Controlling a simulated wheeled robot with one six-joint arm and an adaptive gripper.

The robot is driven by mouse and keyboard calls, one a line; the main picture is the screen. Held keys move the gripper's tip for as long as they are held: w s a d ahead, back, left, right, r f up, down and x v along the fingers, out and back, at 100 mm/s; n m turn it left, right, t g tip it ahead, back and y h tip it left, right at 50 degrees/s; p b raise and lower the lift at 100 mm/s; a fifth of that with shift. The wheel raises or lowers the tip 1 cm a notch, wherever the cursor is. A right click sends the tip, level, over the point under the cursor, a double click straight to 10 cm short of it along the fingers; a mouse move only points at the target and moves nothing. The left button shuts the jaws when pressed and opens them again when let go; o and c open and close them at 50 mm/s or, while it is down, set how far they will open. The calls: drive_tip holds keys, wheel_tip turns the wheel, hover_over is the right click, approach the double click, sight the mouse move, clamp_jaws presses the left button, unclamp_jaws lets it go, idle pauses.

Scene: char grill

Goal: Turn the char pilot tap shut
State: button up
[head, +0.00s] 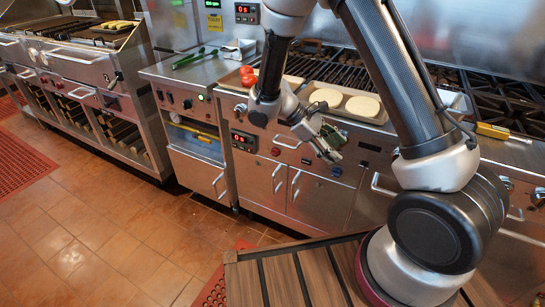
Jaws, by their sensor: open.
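The char grill's front panel (291,155) runs across the middle of the head view. It carries small round controls: a red one (276,152) at left, a dark reddish one (306,161) in the middle and a blue one (336,172) at right. I cannot tell which control, if any, is the char pilot tap, or how it is turned. My gripper (329,146) is open, with no object visible between its fingers. It appears in front of the panel's upper edge, above the blue control. The gap between them cannot be judged. My gripper and wrist hide part of the panel.
A board with pale round patties (362,106) lies along the grill's front edge, with tomatoes (247,75) at its left. Green-handled tongs (194,59) lie on the left counter. Cabinet handles (277,177) stick out below the panel.

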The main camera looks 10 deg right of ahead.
drive_tip(key=w+a+f+n+t+h, duration=0.2)
drive_tip(key=w+f+n+t+h, duration=0.15)
drive_tip(key=f, duration=0.45)
drive_tip(key=w+a+f+n+t+h, duration=0.2)
drive_tip(key=w+f+n, duration=0.25)
drive_tip(key=f, duration=0.35)
drive_tip(key=n+t+y, duration=0.4)
drive_tip(key=n+t, duration=0.6)
drive_tip(key=t, duration=0.2)
approach(273, 155)
drive_tip(key=w+d+f, duration=0.1)
drive_tip(key=w, duration=0.1)
drive_tip(key=shift+m+t+h, duration=0.25)
drive_tip(key=shift+m+h, duration=0.05)
drive_tip(key=shift+h, duration=0.05)
drive_tip(key=x, duration=0.6)
drive_tip(key=shift+w+d+r, duration=0.15)
drive_tip(key=shift+w+d, duration=0.05)
drive_tip(key=shift+d, duration=0.15)
drive_tip(key=shift+w+d, duration=0.2)
drive_tip(key=shift+w, duration=0.1)
drive_tip(key=c, duration=1.1)
